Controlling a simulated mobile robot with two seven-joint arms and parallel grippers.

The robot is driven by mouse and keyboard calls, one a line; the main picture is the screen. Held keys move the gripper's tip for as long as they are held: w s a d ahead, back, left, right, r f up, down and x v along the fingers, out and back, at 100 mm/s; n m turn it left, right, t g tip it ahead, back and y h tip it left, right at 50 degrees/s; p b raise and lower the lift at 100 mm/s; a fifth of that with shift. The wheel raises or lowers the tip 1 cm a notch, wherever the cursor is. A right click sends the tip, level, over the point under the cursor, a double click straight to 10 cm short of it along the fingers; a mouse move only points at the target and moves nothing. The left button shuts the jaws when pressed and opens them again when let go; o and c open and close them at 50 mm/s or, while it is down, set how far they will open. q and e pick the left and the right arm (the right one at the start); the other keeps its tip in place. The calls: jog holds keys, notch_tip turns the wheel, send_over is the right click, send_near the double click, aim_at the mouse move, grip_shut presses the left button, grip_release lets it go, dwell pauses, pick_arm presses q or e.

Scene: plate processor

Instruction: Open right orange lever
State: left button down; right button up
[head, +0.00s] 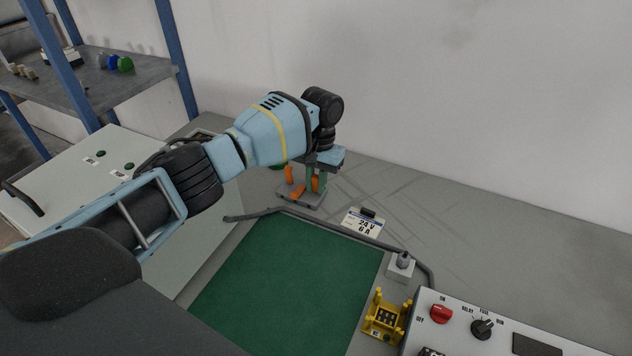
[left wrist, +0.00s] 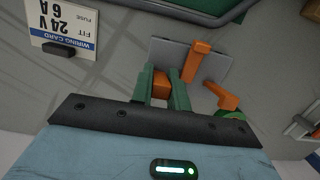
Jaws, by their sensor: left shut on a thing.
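A grey base (head: 288,198) on the bench carries orange levers. The left orange lever (head: 289,174) stands at its left side and also shows in the left wrist view (left wrist: 222,96). A middle orange piece (left wrist: 197,60) lies over the grey plate. The right orange lever (head: 316,184) is partly hidden by my gripper; its orange end shows between the fingers in the left wrist view (left wrist: 160,86). My left gripper (head: 319,183), with green fingers, reaches down from above and is shut on this right lever. The lever's full angle is hidden. My right gripper is out of view.
A wiring card (head: 362,223) stands to the right of the base. A yellow fixture (head: 386,318) and a control panel (head: 470,330) are at front right. The back right of the bench is clear.

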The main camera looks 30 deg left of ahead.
pick_arm(q)
jog(key=c, duration=1.6)
grip_release()
jog(key=shift+c, duration=0.2)
jog(key=shift+r, duration=0.1)
notch_tip(320, 180, up, 8)
jog(key=w, duration=0.1)
jog(key=shift+f, duration=0.2)
